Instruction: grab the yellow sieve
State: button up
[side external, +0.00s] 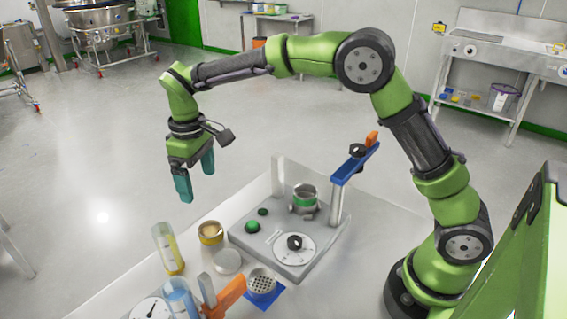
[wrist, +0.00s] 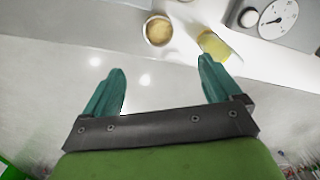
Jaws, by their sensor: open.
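The yellow sieve (side external: 210,233) looks like a short round cup with a yellow band and a tan top. It stands upright on the pale table, left of the grey machine plate. A round cup with a tan inside, which seems to be the same sieve, shows at the top of the wrist view (wrist: 157,30). My gripper (side external: 196,180) points down, above and behind the sieve in the side view, well clear of it. Its teal fingers are spread with nothing between them, and the wrist view also shows them apart (wrist: 162,88).
A tall yellow cylinder (side external: 168,250) stands left of the sieve, and a silver disc (side external: 227,261) lies just in front. A blue cylinder (side external: 180,297), an orange bracket (side external: 222,297) and a blue perforated cup (side external: 262,282) stand nearer the camera. The grey plate (side external: 262,215) carries a green-banded cup (side external: 304,201).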

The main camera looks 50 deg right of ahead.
jog(key=r, duration=0.1)
send_over(210, 228)
jog(key=s+a, duration=0.2)
jog(key=shift+n, duration=0.3)
jog(key=f, duration=1.1)
jog(key=shift+w+d, duration=0.15)
jog(key=shift+d, duration=0.1)
jog(key=shift+s+f, duration=0.2)
jog(key=shift+f, duration=2.6)
jog(key=c, duration=1.1)
jog(key=shift+c, duration=0.3)
jog(key=shift+r, duration=0.15)
